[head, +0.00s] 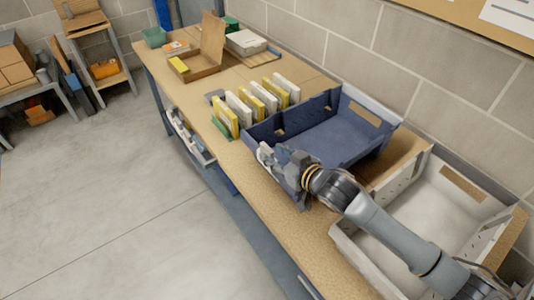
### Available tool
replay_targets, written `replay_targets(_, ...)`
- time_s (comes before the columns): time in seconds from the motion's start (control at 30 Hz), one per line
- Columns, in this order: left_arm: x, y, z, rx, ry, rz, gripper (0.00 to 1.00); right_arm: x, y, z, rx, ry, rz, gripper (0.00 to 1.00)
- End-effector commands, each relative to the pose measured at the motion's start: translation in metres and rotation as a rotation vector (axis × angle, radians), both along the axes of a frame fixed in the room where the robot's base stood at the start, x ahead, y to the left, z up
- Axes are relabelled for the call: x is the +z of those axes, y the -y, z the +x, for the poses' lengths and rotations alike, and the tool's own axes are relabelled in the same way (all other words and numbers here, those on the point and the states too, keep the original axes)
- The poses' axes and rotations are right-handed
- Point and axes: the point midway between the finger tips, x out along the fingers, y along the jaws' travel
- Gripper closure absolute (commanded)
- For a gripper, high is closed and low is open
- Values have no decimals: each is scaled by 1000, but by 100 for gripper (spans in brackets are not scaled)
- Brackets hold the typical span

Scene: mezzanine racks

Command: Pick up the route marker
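My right arm comes in from the lower right, and its gripper (282,170) is at the front wall of the blue bin (345,135) on the workbench. The fingers are small and partly hidden, so I cannot tell whether they are open or shut, or whether they touch the bin. I cannot make out with certainty which object is the route marker. A row of upright yellow and white cards (256,102) stands just behind the blue bin, left of it in the picture. My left gripper is not in view.
A white bin (440,208) stands at the near right of the workbench (262,204). An open cardboard box (203,67), a green bin (154,37) and a white box (246,42) stand at the far end. A block wall runs behind; the floor at left is clear.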

Motion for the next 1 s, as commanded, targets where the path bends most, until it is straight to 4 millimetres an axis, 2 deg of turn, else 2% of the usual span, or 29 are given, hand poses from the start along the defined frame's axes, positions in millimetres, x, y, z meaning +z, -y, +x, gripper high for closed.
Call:
replay_targets(0.07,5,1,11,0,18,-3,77,0,-2,5,-1,-1,-1,60)
replay_targets(0.17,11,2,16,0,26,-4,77,-2,-7,16,-2,0,-2,60)
replay_targets(0.43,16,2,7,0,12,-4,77,-14,-22,40,-1,0,-2,60)
replay_targets(0.73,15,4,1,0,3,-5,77,-16,-24,42,-1,0,-2,60)
replay_targets(0.77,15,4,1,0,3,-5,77,-16,-24,42,-1,0,-2,64)
replay_targets(0.93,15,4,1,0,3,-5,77,-16,-24,42,-1,0,-2,99)
replay_targets(1.0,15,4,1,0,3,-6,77,-16,-24,42,-1,0,-2,100)
